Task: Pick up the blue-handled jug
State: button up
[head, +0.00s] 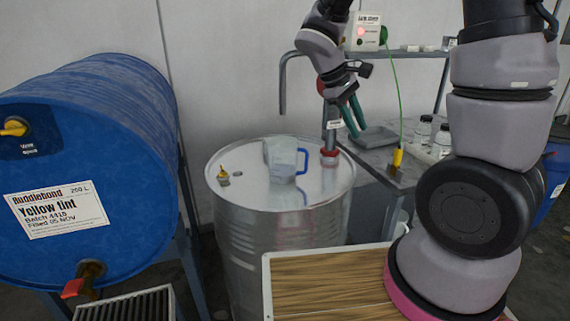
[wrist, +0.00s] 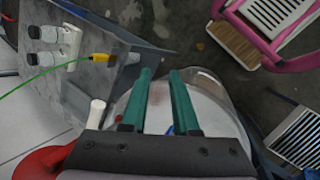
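The blue-handled jug (head: 283,158) is a clear, pale jug standing upright on top of a steel drum (head: 245,190). Its blue handle is on the right side in the head view. My gripper (head: 356,130) is above and to the right of the jug, apart from it, with its green fingers angled downward. In the wrist view my gripper (wrist: 161,73) shows two green fingers parallel with a gap between them, open and empty. A small blue patch shows low between the fingers; I cannot tell whether it is the handle.
An upright pipe with a red collar (head: 329,156) and a yellow-topped fitting (head: 223,175) stand on the drum. A large blue barrel (head: 90,150) is at left. A grey bench (head: 372,157) at right holds bottles (head: 442,138). A green cable ends in a yellow plug (head: 397,158).

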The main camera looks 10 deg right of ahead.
jog(key=w+a+f+n+t+h, duration=0.45)
jog(key=w+f+n+h, duration=0.25)
jog(key=f+n, duration=0.25)
jog(key=n+t, duration=0.9)
jog(key=n, duration=0.2)
send_near(307, 160)
jog(key=shift+w+d+f+y, duration=0.1)
jog(key=shift+w+d+y, duration=0.2)
jog(key=shift+w+d, duration=0.7)
jog(key=x, duration=1)
jog(key=shift+w, duration=0.35)
grip_shut()
